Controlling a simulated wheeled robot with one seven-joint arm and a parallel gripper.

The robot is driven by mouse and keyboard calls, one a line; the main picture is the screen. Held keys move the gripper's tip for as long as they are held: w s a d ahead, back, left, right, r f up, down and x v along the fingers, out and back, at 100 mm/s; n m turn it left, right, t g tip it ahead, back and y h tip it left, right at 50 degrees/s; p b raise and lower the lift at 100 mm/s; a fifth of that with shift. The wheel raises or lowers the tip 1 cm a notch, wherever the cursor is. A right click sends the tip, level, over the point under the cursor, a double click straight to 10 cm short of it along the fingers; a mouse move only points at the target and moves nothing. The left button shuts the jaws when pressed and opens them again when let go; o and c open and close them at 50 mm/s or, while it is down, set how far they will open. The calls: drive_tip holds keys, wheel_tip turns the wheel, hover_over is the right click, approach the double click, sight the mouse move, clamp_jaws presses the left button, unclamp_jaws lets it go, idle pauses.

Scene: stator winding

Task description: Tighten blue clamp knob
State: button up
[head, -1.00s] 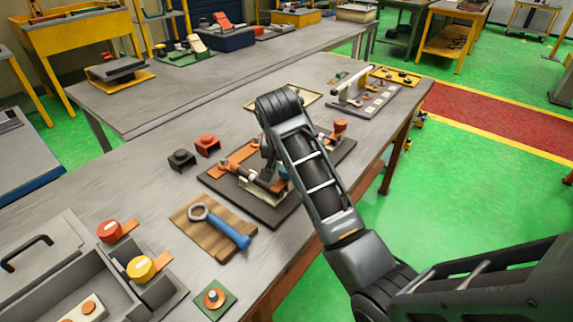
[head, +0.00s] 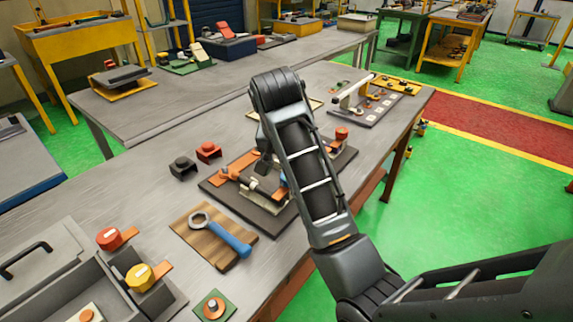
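A dark base plate (head: 222,194) on the near bench carries a fixture with an orange clamp bar (head: 243,160) and a grey cylindrical part (head: 268,184). My arm crosses in front of the fixture's right side and hides much of it. I cannot make out a blue clamp knob; it may be behind my arm. My gripper (head: 264,164) points down over the fixture, mostly hidden by my own arm. Its fingers are not clear, so I cannot tell whether it is open or touching anything.
A blue-handled ring wrench (head: 232,241) lies on a wooden board left of the fixture. Black (head: 183,170) and red (head: 208,152) blocks stand behind it. A white-barred fixture (head: 354,88) stands farther back.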

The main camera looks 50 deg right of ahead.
drive_tip(key=shift+s+a+r, duration=0.1)
drive_tip(key=shift+a+r, duration=0.1)
drive_tip(key=shift+r, duration=0.25)
drive_tip(key=shift+s, duration=0.2)
idle(0.4)
